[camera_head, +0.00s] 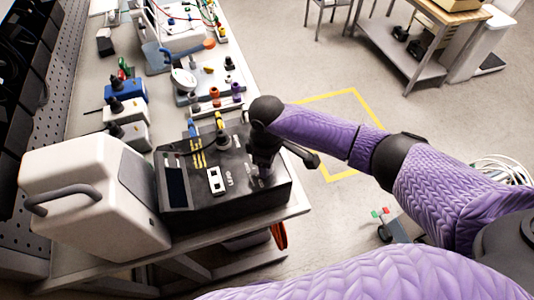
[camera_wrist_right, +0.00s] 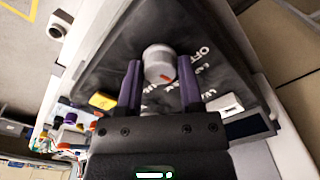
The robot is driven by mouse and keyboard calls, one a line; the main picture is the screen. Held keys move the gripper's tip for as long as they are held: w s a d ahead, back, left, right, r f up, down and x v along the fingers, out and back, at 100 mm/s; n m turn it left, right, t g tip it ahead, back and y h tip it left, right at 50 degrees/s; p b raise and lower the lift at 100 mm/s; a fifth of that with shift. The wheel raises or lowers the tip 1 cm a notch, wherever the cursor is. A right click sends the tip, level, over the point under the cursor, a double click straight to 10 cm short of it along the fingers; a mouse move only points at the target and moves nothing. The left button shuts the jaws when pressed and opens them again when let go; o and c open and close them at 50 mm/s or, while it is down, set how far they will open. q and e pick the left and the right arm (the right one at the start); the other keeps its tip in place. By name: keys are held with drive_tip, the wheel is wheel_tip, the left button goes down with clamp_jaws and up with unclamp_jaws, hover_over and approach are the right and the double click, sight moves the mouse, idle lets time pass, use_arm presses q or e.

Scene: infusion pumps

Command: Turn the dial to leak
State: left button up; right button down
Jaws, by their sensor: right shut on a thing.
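The black test device (camera_head: 235,200) lies on the bench edge with its panel facing up. Its round grey dial (camera_wrist_right: 158,62) has a red mark on the side toward my wrist. White lettering around the dial includes OFF; the other labels are too blurred to read surely. My right gripper (camera_wrist_right: 159,78) is shut on the dial, one purple finger on each side. In the head view my right gripper (camera_head: 263,168) points down at the device's right part and hides the dial. My left gripper is out of view.
A white cased pump (camera_head: 95,190) with a grey handle stands close left of the device. A white switch (camera_wrist_right: 225,102) and a yellow connector (camera_wrist_right: 103,101) sit near my fingers. Several coloured fittings, blue and white units and cables crowd the bench behind.

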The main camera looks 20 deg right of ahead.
drive_tip(key=shift+r+m+p, duration=0.25)
drive_tip(key=shift+m+p, duration=0.95)
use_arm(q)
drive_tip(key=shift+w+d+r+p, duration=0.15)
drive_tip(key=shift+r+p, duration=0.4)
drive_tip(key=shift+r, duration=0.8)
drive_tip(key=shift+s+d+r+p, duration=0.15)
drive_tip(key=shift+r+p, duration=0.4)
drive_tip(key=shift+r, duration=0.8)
use_arm(e)
drive_tip(key=shift+f+m, duration=0.15)
drive_tip(key=shift+m, duration=1.35)
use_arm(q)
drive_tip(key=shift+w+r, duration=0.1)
use_arm(e)
drive_tip(key=shift+c, duration=1.2)
unclamp_jaws()
wheel_tip(320, 180, up, 9)
drive_tip(key=p, duration=0.2)
drive_tip(key=shift+p, duration=0.4)
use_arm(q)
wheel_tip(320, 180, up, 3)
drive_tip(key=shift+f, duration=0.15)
use_arm(e)
drive_tip(key=shift+r, duration=0.4)
